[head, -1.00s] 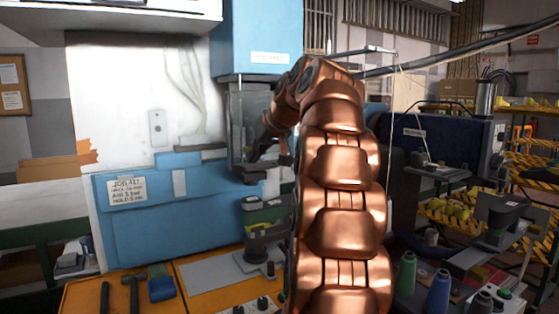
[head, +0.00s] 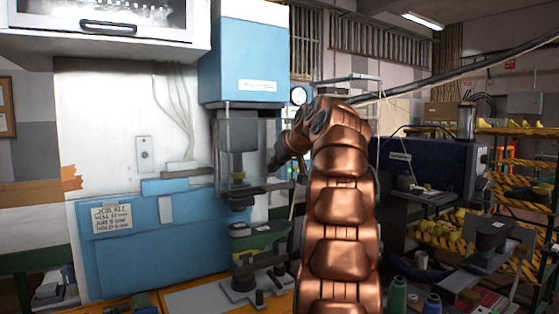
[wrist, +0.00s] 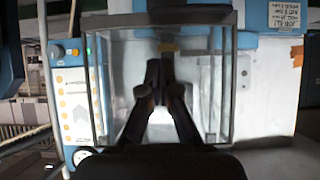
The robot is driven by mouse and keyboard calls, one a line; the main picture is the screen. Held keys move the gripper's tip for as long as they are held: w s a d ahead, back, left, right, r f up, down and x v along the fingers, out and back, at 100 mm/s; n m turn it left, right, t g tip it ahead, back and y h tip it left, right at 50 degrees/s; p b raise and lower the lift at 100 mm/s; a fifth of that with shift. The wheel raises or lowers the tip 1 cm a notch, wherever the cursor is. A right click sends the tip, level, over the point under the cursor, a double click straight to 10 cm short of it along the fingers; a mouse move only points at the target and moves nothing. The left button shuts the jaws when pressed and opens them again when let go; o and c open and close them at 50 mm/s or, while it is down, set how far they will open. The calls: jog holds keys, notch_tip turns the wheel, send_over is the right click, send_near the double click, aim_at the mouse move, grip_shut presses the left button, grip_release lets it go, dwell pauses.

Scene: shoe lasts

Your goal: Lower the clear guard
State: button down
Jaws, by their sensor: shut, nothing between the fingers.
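The clear guard (head: 240,150) is a see-through panel in a thin frame below the blue press head (head: 246,55), and the press tooling shows through it. My gripper (head: 273,165) is at the guard's right edge in the head view, dark and partly hidden by my copper arm. In the wrist view my gripper (wrist: 161,72) has its fingers closed together in front of the guard, empty. I cannot tell whether the fingertips touch it.
A green shoe last (head: 258,236) stands on a fixture under the press. A control panel with several buttons (wrist: 75,95) is beside the guard. A dark blue machine (head: 430,165) and yellow-striped racks (head: 520,190) stand at the right. A note (head: 112,218) is on the blue base.

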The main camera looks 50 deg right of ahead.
aim_at(268, 176)
jog(key=shift+w+d+f+p, duration=0.25)
jog(key=shift+w+f, duration=0.45)
jog(key=shift+f, duration=0.35)
jog(key=shift+w+d+f+p, duration=0.1)
jog(key=shift+w+d+f, duration=0.1)
jog(key=shift+w+f, duration=0.7)
jog(key=shift+w+d+f+p, duration=0.25)
jog(key=shift+w+f, duration=0.25)
jog(key=shift+f, duration=0.7)
notch_tip(268, 176, down, 23)
jog(key=b, duration=1.9)
jog(key=shift+b, duration=0.3)
jog(key=shift+r, duration=0.1)
